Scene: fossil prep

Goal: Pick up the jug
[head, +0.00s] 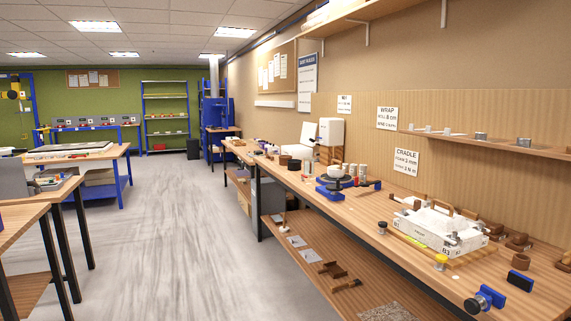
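I cannot pick out a jug for sure in the head view. A small white rounded vessel (335,171) sits at the blue equipment on the long right-hand bench (375,218); it is too small to tell whether it is a jug. Several small pale cylindrical containers (362,170) stand just right of it. Neither of my grippers shows in this view.
A lower shelf (330,264) holds flat pieces. Wooden tables (85,160) stand at left. The grey floor (180,230) between is clear.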

